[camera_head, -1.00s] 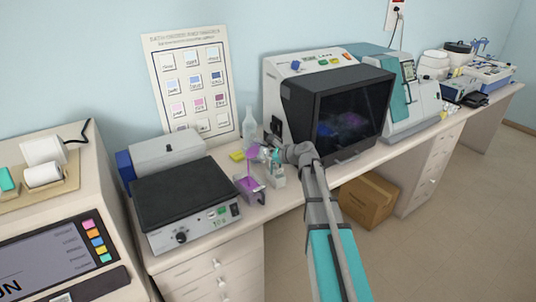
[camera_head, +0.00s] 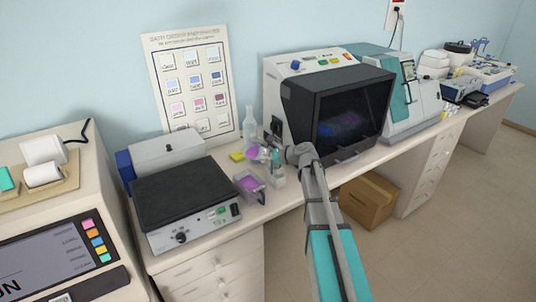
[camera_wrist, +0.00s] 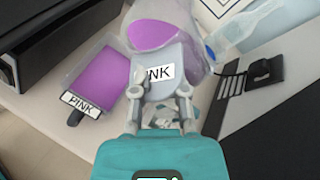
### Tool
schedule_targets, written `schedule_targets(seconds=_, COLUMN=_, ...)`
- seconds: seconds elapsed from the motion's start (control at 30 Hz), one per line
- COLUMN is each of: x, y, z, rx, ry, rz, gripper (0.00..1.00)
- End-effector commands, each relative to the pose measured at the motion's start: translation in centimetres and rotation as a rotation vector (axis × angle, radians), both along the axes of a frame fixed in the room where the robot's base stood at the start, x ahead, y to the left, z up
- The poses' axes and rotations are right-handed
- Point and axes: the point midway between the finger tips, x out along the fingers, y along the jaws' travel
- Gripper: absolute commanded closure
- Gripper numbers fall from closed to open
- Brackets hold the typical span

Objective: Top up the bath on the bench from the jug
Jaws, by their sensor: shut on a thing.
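The jug (camera_head: 256,152) is clear, holds purple-pink liquid and bears a PINK label; it also shows in the wrist view (camera_wrist: 166,62). My gripper (camera_wrist: 160,92) is shut on the jug's grey labelled part. The jug is held above the bench, up and a little right of the bath. The bath (camera_head: 251,188) is a small clear tray of purple liquid with a PINK tag; it also shows in the wrist view (camera_wrist: 104,72). No stream shows between jug and bath. The jug's exact tilt is hard to tell.
A hotplate-like box (camera_head: 188,205) stands left of the bath.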

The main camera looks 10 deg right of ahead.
Motion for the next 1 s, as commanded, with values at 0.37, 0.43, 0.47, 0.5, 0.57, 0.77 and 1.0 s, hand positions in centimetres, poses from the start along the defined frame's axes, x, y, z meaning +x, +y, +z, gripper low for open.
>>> schedule_targets(seconds=0.37, x=-0.18, y=0.16, z=-0.55, rx=-0.050, ry=-0.059, rz=-0.001, gripper=1.00)
schedule_targets(seconds=0.43, x=-0.18, y=0.17, z=-0.59, rx=-0.059, ry=-0.070, rz=-0.002, gripper=1.00)
schedule_targets(seconds=0.47, x=-0.19, y=0.18, z=-0.62, rx=-0.062, ry=-0.073, rz=-0.001, gripper=1.00)
schedule_targets(seconds=0.5, x=-0.18, y=0.18, z=-0.63, rx=-0.066, ry=-0.076, rz=-0.002, gripper=1.00)
schedule_targets(seconds=0.57, x=-0.18, y=0.19, z=-0.62, rx=-0.069, ry=-0.080, rz=-0.001, gripper=1.00)
schedule_targets(seconds=0.77, x=-0.18, y=0.18, z=-0.59, rx=-0.070, ry=-0.082, rz=-0.001, gripper=1.00)
schedule_targets(seconds=1.0, x=-0.16, y=0.18, z=-0.60, rx=-0.070, ry=-0.082, rz=-0.001, gripper=1.00)
